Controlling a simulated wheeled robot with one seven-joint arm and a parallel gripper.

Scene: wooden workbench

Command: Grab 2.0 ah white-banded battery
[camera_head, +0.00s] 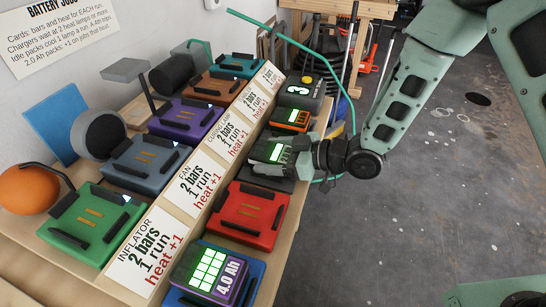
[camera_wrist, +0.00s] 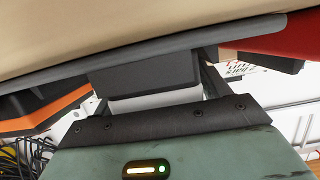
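A dark battery with a lit green display (camera_head: 268,151) sits on a dark dock in the right-hand row in the head view. My gripper (camera_head: 288,154) reaches in from the right and its fingers are at this battery. In the wrist view a dark block (camera_wrist: 145,72) with a white band (camera_wrist: 155,101) lies between my gripper's fingers (camera_wrist: 155,92). The fingers lie close along both sides of it. Whether they press on it cannot be told. The battery's capacity label is not readable.
A purple 4.0 Ah battery (camera_head: 212,272) sits on a blue dock in front. An empty red dock (camera_head: 249,213) lies between. An orange battery (camera_head: 290,118) and a black-and-yellow one (camera_head: 301,88) are behind. Label cards (camera_head: 197,190) run along the left. Open floor (camera_head: 430,210) is right.

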